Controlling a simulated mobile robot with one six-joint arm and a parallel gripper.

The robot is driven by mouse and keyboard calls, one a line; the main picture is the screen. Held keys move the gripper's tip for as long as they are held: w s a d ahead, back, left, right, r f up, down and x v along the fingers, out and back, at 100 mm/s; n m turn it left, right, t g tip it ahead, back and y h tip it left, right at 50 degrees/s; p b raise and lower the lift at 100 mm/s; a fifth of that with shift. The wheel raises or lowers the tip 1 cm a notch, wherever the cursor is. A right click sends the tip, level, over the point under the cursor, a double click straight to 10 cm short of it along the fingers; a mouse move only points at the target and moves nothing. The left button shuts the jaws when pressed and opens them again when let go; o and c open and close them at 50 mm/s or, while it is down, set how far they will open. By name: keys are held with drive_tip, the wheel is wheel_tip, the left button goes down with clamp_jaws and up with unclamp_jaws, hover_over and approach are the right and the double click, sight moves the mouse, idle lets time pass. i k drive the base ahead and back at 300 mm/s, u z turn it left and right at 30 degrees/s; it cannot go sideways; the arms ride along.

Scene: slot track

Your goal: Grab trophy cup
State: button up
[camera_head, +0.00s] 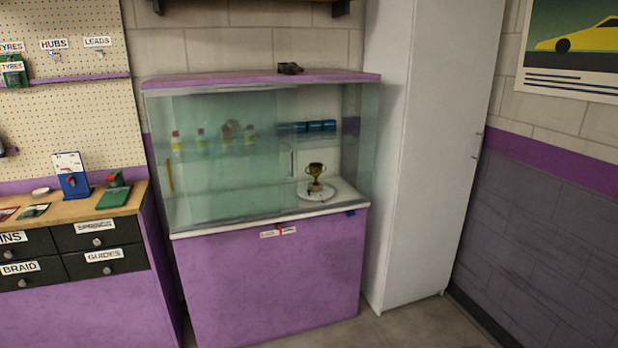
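A small gold trophy cup (316,172) with two handles stands upright on a round white plate (317,195) in the right half of a glass-fronted display cabinet (270,330). A glass pane (228,165) covers the left part of the front. A small handle (292,163) shows near the middle. The front before the trophy looks clearer, but I cannot tell for sure whether it is open. My gripper is not in view.
Blurred bottles (201,138) and blue items (315,126) sit on the cabinet's upper shelf. A dark object (290,68) lies on top. A workbench (118,208) with drawers stands left, a tall white cupboard (425,150) right. Some floor (415,325) is clear in front.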

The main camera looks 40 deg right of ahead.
sight(315, 169)
drive_tip(key=i, duration=0.9)
drive_tip(key=z, duration=0.05)
